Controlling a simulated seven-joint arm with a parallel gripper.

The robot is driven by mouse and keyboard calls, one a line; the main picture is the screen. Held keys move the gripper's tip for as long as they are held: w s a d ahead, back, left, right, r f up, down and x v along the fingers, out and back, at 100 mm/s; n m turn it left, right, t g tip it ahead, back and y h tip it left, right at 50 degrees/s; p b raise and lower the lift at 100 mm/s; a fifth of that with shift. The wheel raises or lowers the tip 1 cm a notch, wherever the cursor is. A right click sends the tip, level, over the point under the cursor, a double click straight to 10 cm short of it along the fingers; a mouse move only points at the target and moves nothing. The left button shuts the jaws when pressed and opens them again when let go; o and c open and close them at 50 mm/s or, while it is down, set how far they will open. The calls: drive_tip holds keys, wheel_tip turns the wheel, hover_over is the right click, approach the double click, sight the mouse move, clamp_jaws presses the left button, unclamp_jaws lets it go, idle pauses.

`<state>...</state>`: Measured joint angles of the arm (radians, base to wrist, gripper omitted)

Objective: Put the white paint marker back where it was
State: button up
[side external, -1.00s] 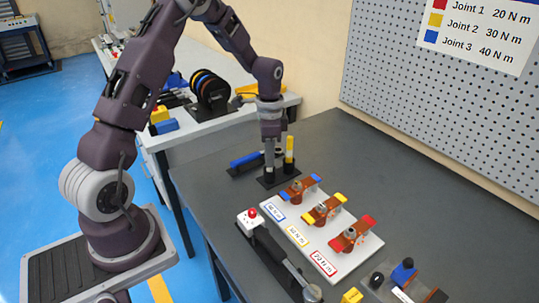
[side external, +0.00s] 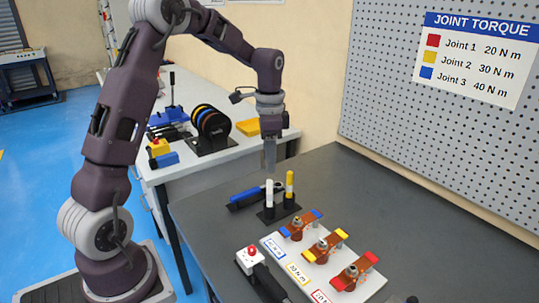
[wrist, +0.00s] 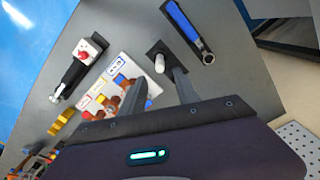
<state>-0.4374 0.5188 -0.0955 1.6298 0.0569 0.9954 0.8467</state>
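The white paint marker (side external: 269,194) stands upright in a black holder (side external: 268,217) on the grey bench. A yellow marker (side external: 289,184) stands upright beside it in the same holder. My gripper (side external: 270,170) is above the white marker, apart from it and empty. In the wrist view my gripper (wrist: 159,77) has its two fingers spread, and the top of the white marker (wrist: 159,63) shows between and beyond the fingertips. I cannot make out the yellow marker in the wrist view.
In front, a white board (side external: 303,262) carries busbar joints with blue, yellow and red ends. A white box with a red button (side external: 248,258) stands left of it.

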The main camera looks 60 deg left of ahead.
drive_tip(key=s+d+r+n+t, duration=0.2)
drive_tip(key=s+d+r+n, duration=0.1)
drive_tip(key=s+d+r, duration=0.75)
drive_tip(key=s+d+n+t, duration=0.1)
drive_tip(key=s+d, duration=0.1)
drive_tip(key=s, duration=0.5)
drive_tip(key=s+d+n+t, duration=0.2)
drive_tip(key=s, duration=0.5)
drive_tip(key=shift+s+d+t, duration=0.2)
drive_tip(key=shift+d+t, duration=0.1)
drive_tip(key=shift+d, duration=0.05)
